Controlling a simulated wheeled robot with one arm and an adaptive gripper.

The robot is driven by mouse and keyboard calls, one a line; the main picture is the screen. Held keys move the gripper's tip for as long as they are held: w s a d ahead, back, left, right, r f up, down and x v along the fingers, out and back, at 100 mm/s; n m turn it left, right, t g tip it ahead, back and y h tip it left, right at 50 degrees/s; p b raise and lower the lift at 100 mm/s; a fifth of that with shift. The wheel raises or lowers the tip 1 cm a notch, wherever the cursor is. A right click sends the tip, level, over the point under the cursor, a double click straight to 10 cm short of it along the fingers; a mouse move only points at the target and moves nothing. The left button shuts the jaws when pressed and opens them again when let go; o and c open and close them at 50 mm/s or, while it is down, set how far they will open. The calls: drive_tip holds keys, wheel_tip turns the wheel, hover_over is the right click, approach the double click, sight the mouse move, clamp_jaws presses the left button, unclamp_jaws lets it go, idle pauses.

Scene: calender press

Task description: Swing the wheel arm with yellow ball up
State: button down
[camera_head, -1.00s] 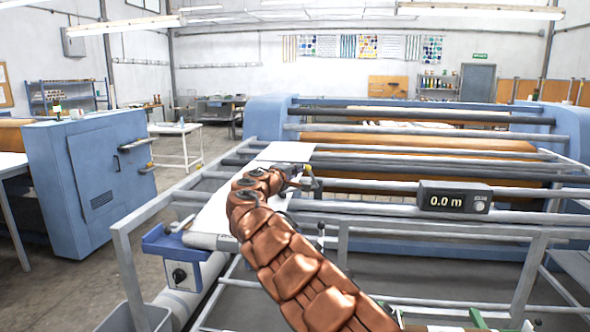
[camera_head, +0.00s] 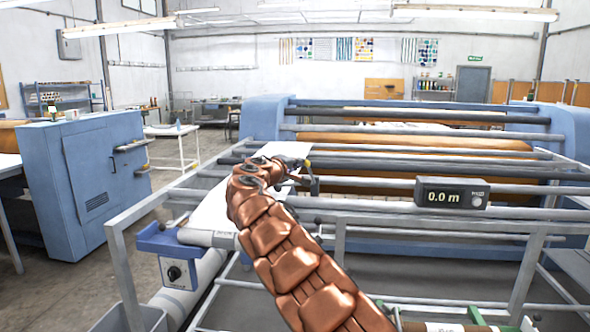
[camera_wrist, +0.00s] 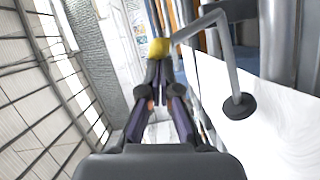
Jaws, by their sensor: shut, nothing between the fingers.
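The yellow ball (camera_wrist: 158,48) shows in the wrist view just beyond my fingertips, at the end of a grey bent wheel arm (camera_wrist: 226,62). The wheel arm runs from the ball to the upper right, then down to a dark round end over a white surface. My gripper (camera_wrist: 157,72) is shut, with its fingertips together just below the ball in the picture and nothing between them. Whether they touch the ball, I cannot tell. In the head view the ball is a small yellow spot (camera_head: 307,163) beside my gripper (camera_head: 309,182); my copper-coloured arm hides much of the area.
The press (camera_head: 420,146) with its long rollers stands ahead. A display (camera_head: 451,194) reading 0.0 m sits on the front rail to the right. A white sheet (camera_head: 208,214) lies left of my arm. A blue cabinet (camera_head: 92,185) stands farther left, with open floor between.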

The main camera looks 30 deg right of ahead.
drive_tip(key=m+b, duration=0.1)
drive_tip(key=s+d+m+y+b, duration=0.1)
drive_tip(key=b, duration=0.1)
drive_tip(key=shift+s+d+r, duration=0.2)
drive_tip(key=shift+d+r, duration=0.05)
drive_tip(key=shift+r, duration=0.05)
drive_tip(key=shift+s+d+r+m+y+b, duration=0.2)
drive_tip(key=shift+s+d+m+y+b, duration=0.25)
drive_tip(key=shift+m+b, duration=0.3)
drive_tip(key=shift+s+d+r+m+y+b, duration=0.25)
drive_tip(key=shift+s+d+m+b, duration=0.15)
drive_tip(key=shift+d+m+b, duration=0.25)
drive_tip(key=shift+a, duration=0.1)
drive_tip(key=s+a+r, duration=0.2)
drive_tip(key=a+r, duration=0.2)
drive_tip(key=a, duration=0.6)
drive_tip(key=shift+s+a+r+b, duration=0.2)
drive_tip(key=shift+s+r+b, duration=0.1)
drive_tip(key=shift+s+b, duration=0.1)
